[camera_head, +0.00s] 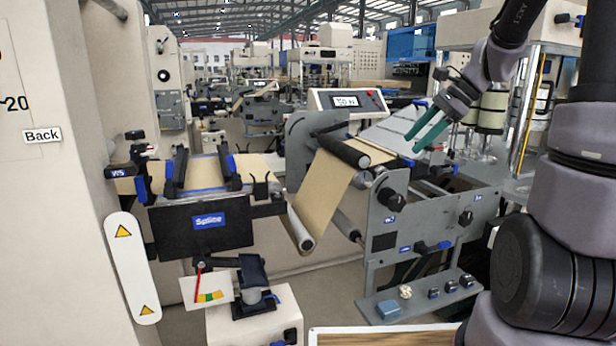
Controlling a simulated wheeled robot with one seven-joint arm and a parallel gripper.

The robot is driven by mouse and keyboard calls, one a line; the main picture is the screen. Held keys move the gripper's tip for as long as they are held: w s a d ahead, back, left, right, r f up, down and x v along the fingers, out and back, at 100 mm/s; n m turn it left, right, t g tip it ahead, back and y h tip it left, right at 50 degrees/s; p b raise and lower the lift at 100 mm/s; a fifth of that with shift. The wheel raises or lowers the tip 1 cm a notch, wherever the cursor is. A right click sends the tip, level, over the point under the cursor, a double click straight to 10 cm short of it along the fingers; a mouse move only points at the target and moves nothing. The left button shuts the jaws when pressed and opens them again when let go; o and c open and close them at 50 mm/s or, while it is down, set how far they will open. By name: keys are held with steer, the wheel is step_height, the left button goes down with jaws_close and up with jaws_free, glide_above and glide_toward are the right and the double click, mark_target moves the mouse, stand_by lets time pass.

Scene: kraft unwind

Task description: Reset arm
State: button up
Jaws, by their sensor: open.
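My gripper (428,124) is at the upper right of the head view, with two teal fingers spread apart and nothing between them. It hangs at the end of my dark arm, which comes in from the right edge. Its fingertips point down and left, and in the picture they lie over the web machine's right side. A kraft paper web (325,191) runs down over rollers to the left of my gripper. I cannot tell how far the fingertips are from the machine.
A splice table (205,224) stands left of the web, with a gauge card (207,290) below it. A display box (346,101) sits behind the rollers. A grey shelf (425,305) at lower right holds a blue block (388,309), a crumpled piece (405,292) and several dark knobs.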

steer(key=s+r+n+t+h, duration=0.2)
steer(key=s+r+n, duration=0.2)
steer(key=s+n, duration=0.2)
steer(key=s+a+r+n+t+h, duration=0.1)
steer(key=s+r+n+t+h, duration=0.1)
steer(key=s+n, duration=0.4)
steer(key=s+r+h, duration=0.1)
steer(key=s+r, duration=0.1)
steer(key=s, duration=0.3)
steer(key=shift+s+a+t, duration=0.2)
steer(key=shift+t, duration=0.1)
